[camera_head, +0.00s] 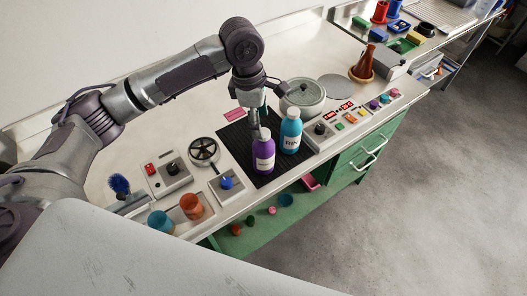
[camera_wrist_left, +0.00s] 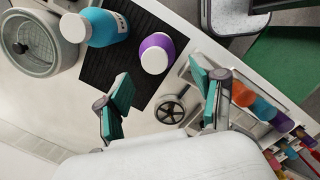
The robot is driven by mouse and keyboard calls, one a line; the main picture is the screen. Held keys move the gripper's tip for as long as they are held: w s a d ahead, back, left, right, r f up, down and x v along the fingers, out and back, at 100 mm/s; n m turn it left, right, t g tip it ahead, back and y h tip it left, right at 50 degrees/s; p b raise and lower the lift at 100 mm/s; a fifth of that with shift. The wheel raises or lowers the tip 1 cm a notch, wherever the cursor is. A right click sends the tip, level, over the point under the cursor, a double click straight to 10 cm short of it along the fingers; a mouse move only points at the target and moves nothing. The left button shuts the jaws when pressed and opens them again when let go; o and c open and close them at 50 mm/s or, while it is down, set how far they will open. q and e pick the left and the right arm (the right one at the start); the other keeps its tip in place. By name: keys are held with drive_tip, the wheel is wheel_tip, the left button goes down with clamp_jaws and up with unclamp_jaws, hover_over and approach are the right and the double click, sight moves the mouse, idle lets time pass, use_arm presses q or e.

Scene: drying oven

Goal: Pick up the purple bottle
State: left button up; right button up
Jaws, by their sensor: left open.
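The purple bottle (camera_head: 263,157) stands upright on a black mat (camera_head: 237,141), with a white label and a grey-white cap. It also shows in the left wrist view (camera_wrist_left: 155,55), beyond the fingertips and between their lines. My left gripper (camera_head: 256,124) is just behind and above the bottle's cap in the head view. Its two teal-padded fingers are spread wide and empty in the left wrist view (camera_wrist_left: 163,85). A blue bottle (camera_head: 291,134) stands on the mat close to the right of the purple one. My right gripper is not in view.
A lidded pot (camera_head: 303,97) stands behind the blue bottle. A control panel (camera_head: 347,124) with buttons is to the right. A round fan-like disc (camera_head: 203,152) and knob boxes (camera_head: 227,184) are to the left. Orange (camera_head: 191,206) and teal (camera_head: 160,222) cups sit near the front edge.

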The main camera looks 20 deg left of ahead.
sight(264, 133)
use_arm(q)
drive_tip(key=shift+d+f, duration=0.1)
drive_tip(key=shift+f, duration=0.55)
drive_tip(key=shift+w+f+p, duration=0.1)
drive_tip(key=shift+f+p, duration=0.25)
drive_tip(key=f, duration=0.2)
drive_tip(key=f+p, duration=0.1)
drive_tip(key=shift+w+d+f, duration=0.2)
drive_tip(key=shift+w+f, duration=0.1)
drive_tip(key=shift+f, duration=0.4)
drive_tip(key=shift+d, duration=0.1)
drive_tip(key=shift+c, duration=0.2)
clamp_jaws()
drive_tip(key=shift+r, duration=0.1)
